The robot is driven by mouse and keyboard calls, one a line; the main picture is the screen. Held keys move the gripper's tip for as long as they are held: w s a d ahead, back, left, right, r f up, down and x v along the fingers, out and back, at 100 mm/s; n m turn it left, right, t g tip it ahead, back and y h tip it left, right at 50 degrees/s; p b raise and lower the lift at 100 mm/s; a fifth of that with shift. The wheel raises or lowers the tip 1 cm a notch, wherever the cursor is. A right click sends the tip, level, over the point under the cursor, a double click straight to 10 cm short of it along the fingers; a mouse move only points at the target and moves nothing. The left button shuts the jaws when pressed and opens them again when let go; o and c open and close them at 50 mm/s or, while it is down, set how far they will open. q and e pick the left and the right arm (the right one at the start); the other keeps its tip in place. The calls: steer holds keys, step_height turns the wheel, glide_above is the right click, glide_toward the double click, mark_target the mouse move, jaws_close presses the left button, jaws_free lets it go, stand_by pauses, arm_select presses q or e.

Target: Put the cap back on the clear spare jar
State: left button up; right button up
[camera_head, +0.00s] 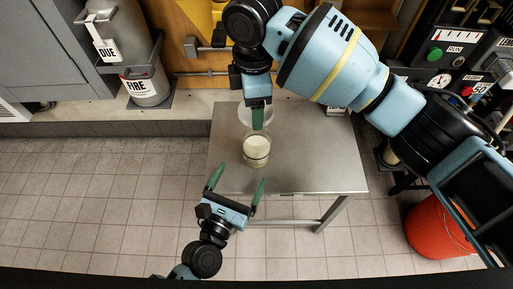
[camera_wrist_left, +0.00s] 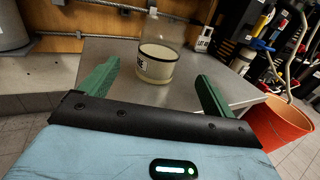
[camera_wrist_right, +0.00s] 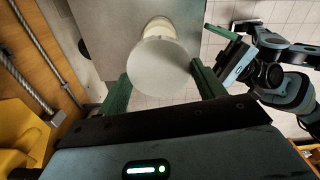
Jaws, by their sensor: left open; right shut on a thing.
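The clear jar (camera_head: 257,158) stands upright on the metal table, with pale cream contents in it. It also shows in the left wrist view (camera_wrist_left: 157,66), with part of a label on its side. My right gripper (camera_head: 257,118) reaches down from above and is shut on a whitish round cap (camera_wrist_right: 160,78). In the head view the cap (camera_head: 245,114) is just behind the jar's top, partly hidden by a green finger. I cannot tell whether cap and jar touch. My left gripper (camera_head: 240,176) is open and empty, in front of the jar, with its fingers pointing towards it.
The metal table (camera_head: 315,165) is bare around the jar. A small labelled block (camera_wrist_left: 205,38) stands at its back right. A red bucket (camera_head: 435,232) is on the floor at right. A canister marked FIRE (camera_head: 147,90) stands at left; wall pipes run behind.

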mark_target(261, 136)
arm_select(q)
steer(key=x, duration=1.1)
steer(key=shift+w+d, duration=0.2)
steer(key=shift+w, duration=0.15)
steer(key=c, duration=1.5)
steer(key=shift+o, duration=0.2)
arm_select(e)
steer(key=shift+f, duration=2.5)
steer(key=shift+f, duration=0.15)
steer(key=shift+f, duration=0.75)
steer(key=shift+f, duration=0.55)
